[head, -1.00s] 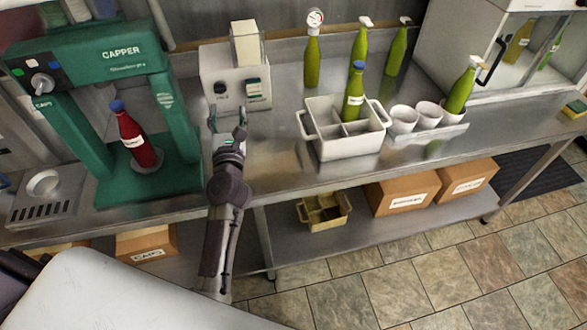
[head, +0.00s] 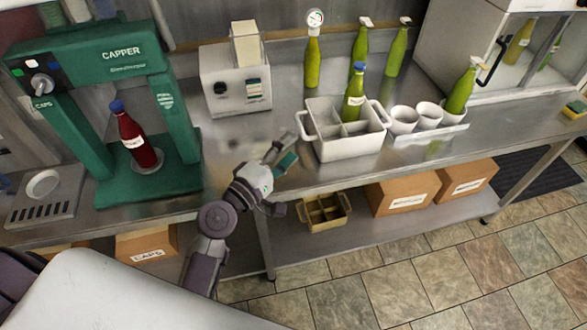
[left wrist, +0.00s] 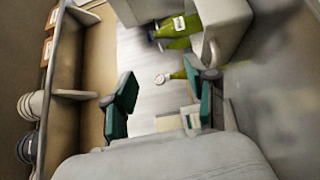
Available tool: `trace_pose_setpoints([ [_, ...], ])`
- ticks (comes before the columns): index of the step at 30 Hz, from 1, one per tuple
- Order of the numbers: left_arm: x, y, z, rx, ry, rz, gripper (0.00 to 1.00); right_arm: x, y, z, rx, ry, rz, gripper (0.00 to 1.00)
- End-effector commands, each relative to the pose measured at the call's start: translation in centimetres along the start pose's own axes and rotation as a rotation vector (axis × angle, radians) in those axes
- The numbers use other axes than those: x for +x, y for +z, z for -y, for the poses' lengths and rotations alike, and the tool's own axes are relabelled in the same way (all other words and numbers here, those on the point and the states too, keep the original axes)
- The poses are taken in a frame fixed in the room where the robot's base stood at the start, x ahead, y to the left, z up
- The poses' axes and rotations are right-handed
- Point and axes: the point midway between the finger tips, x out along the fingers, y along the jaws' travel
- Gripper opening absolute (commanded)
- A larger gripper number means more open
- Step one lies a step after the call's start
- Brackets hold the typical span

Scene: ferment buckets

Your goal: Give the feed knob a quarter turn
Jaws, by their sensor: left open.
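The white machine (head: 235,82) stands at the back of the steel counter. It has a dark round knob (head: 221,88) on its front left, with a small label panel to the knob's right. Another knob (head: 41,85) sits on the green capper at the far left. I cannot read which knob is marked feed. My left gripper (head: 285,185) is open and empty at the counter's front edge, right of and well short of the white machine, touching neither knob. Its green-padded fingers (left wrist: 165,98) stand wide apart in the left wrist view. My right gripper is out of view.
A red bottle (head: 133,138) stands in the capper (head: 120,53). A white divided crate (head: 343,146) with a green bottle is just beyond my left gripper. White cups (head: 403,119) and several green bottles stand further right and back. The counter before the white machine is clear.

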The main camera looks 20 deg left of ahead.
Motion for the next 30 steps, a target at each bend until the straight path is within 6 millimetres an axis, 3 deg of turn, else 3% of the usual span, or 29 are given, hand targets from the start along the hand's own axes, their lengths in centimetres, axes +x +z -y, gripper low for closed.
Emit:
trace_pose_setpoints([
  [9,-1.3,2.6,2.7,0.194,-0.129,0.104,0.57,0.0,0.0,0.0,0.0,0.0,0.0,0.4],
  [30,-1.9,3.3,3.5,0.257,-0.171,0.139,0.57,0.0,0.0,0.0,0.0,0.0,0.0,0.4],
])
